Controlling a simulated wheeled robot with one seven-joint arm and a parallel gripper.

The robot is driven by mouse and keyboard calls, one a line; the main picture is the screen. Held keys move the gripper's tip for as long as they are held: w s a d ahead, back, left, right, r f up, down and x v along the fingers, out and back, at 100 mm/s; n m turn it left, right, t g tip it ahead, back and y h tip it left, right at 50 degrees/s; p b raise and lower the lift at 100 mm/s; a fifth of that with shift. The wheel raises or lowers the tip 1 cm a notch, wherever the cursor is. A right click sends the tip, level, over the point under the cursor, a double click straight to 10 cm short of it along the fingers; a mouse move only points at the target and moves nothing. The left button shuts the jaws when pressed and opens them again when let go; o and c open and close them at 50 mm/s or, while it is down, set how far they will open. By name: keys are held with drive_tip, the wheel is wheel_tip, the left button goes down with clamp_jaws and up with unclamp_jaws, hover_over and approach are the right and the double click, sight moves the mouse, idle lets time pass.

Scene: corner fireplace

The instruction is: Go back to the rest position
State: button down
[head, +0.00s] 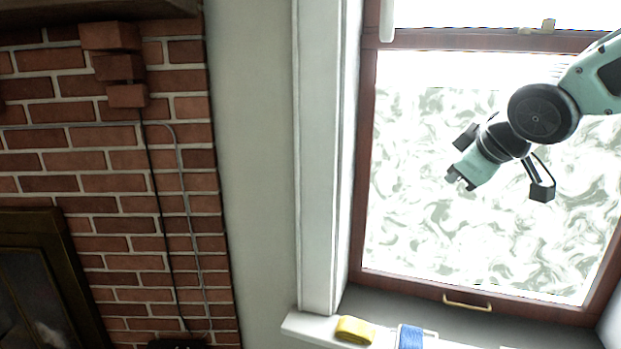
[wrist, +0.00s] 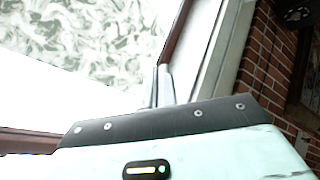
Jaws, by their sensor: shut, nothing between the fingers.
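My gripper (head: 460,179) is at the right of the head view, raised in front of the bright window (head: 420,215). It points down and to the left and holds nothing. In the wrist view its fingers (wrist: 160,87) are together, with the window behind them on the left and the white frame and brick on the right. It appears clear of the window and the sill.
A yellow item (head: 355,330) and a blue item (head: 411,338) lie on the white sill (head: 312,328) below the window. The brick fireplace wall (head: 95,160) is on the left, with a dark firebox frame (head: 62,275). Plain wall lies between.

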drive_tip(key=s+a+f+g, duration=0.3)
drive_tip(key=s+a+f, duration=0.1)
drive_tip(key=s, duration=0.5)
drive_tip(key=s+a+f+g, duration=0.3)
drive_tip(key=s+f, duration=0.4)
drive_tip(key=s, duration=0.3)
drive_tip(key=s+a+f+m+g, duration=0.1)
drive_tip(key=s+a+f+g, duration=0.2)
drive_tip(key=s, duration=0.6)
wheel_tip(320, 180, down, 3)
drive_tip(key=shift+s+a+r+g, duration=0.2)
drive_tip(key=shift+s+a+g, duration=0.15)
drive_tip(key=shift+a, duration=0.55)
